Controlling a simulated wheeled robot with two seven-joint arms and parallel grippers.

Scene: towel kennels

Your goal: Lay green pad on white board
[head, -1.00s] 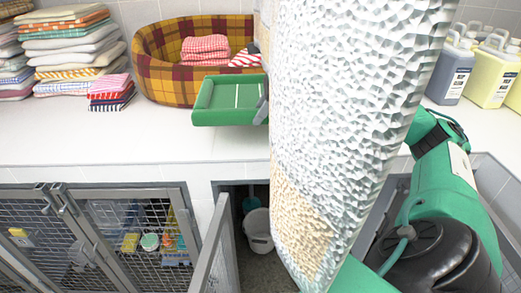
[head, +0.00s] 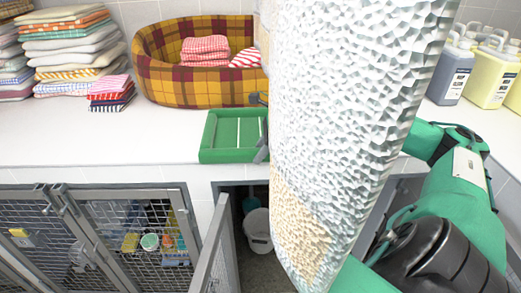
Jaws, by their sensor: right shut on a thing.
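The green pad (head: 222,152) is a flat green piece with a raised rim and thin pale stripes. Only a grey bit of that gripper shows; the rest is behind a large white bumpy surface. I cannot make out a separate white board. My left gripper is not in view.
A white bumpy shape (head: 350,100) hides the centre right. A plaid pet bed (head: 165,85) with folded red-striped towels, towel stacks (head: 70,45) and jugs (head: 490,75) stand on the white counter (head: 100,135). Wire cage doors (head: 140,240) and an open one are below.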

